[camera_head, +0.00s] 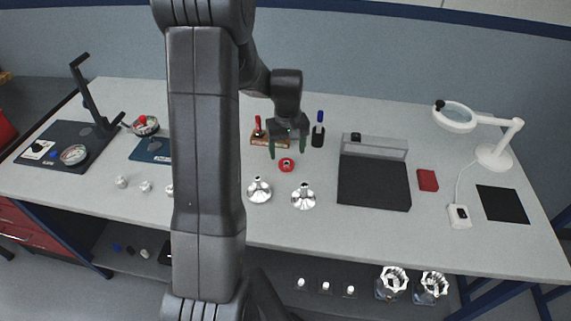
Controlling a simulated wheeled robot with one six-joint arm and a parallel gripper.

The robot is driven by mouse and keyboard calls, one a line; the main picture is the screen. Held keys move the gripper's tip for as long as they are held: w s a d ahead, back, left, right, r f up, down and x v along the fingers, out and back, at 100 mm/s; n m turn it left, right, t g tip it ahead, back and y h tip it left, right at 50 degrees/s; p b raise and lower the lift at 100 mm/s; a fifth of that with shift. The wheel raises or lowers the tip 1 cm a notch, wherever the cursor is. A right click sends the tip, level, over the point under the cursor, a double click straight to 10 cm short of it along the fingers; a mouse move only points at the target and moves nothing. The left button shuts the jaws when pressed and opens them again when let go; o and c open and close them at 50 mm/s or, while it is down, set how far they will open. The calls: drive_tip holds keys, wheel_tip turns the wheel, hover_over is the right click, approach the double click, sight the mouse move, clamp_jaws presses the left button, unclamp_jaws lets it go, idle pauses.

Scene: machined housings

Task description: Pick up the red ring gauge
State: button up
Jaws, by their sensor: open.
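The red ring gauge (286,165) lies flat on the grey table, near the middle, with its hole showing. My gripper (288,156) is open and points down, with its two green-tipped fingers spread just above and behind the ring. Nothing shows between the fingers. I cannot tell the exact height of the fingertips above the table.
A wooden block with a red-handled tool (258,126) and a black holder with a blue-topped tool (318,129) stand close behind. Two shiny flanged parts (259,190) (303,197) stand in front. A dark tray (374,184) is to the right. My arm hides part of the left table.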

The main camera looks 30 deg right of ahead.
sight(287, 159)
drive_tip(key=shift+w+f+p, duration=0.15)
drive_tip(key=shift+f+p, duration=0.2)
drive_tip(key=shift+f, duration=1)
drive_tip(key=shift+w+f+p, duration=0.15)
drive_tip(key=shift+f+p, duration=0.2)
drive_tip(key=shift+f, duration=1)
drive_tip(key=c, duration=1.1)
drive_tip(key=shift+c, duration=0.2)
drive_tip(key=shift+r, duration=0.2)
